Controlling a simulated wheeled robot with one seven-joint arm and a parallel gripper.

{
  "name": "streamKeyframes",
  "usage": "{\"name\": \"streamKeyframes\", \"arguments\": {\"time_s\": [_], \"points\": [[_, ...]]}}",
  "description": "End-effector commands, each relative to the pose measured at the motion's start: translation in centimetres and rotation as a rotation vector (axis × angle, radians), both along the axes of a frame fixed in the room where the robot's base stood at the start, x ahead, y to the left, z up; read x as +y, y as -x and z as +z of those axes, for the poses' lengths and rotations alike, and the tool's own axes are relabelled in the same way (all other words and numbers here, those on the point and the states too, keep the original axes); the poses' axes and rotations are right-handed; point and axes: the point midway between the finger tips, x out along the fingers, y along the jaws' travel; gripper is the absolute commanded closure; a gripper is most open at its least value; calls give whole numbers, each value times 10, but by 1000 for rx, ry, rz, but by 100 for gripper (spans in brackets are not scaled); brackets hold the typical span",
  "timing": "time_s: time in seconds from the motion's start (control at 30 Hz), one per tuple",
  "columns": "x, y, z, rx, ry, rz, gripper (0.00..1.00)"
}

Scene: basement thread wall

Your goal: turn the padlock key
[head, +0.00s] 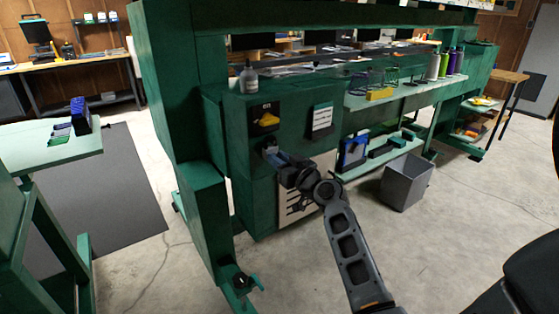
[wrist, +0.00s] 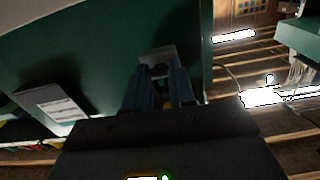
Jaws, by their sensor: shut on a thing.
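A small grey lock fitting (head: 268,142), which I take for the padlock, sits on the front of the green machine cabinet. In the wrist view its grey face (wrist: 156,53) shows against the green panel. My gripper (head: 275,154) reaches it from the front right. In the wrist view the two dark fingers of my gripper (wrist: 159,78) are closed around a small pale piece at the grey face, apparently the key (wrist: 158,70). The fingers hide most of the key, so its turn angle cannot be told.
A black-and-yellow switch plate (head: 264,118) is just above the lock, with a white label card (head: 321,119) to its right. A striped pale panel (head: 299,205) is below. A grey bin (head: 406,181) stands right on the floor. A grey bottle (head: 249,78) stands on top.

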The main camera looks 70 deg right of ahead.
Motion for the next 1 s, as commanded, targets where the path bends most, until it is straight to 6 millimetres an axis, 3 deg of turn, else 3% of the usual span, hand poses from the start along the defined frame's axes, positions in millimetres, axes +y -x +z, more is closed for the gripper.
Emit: {"name": "streamKeyframes", "arguments": {"time_s": [1.0], "points": [[0, 0, 1, -459, -750, 1, 100]]}}
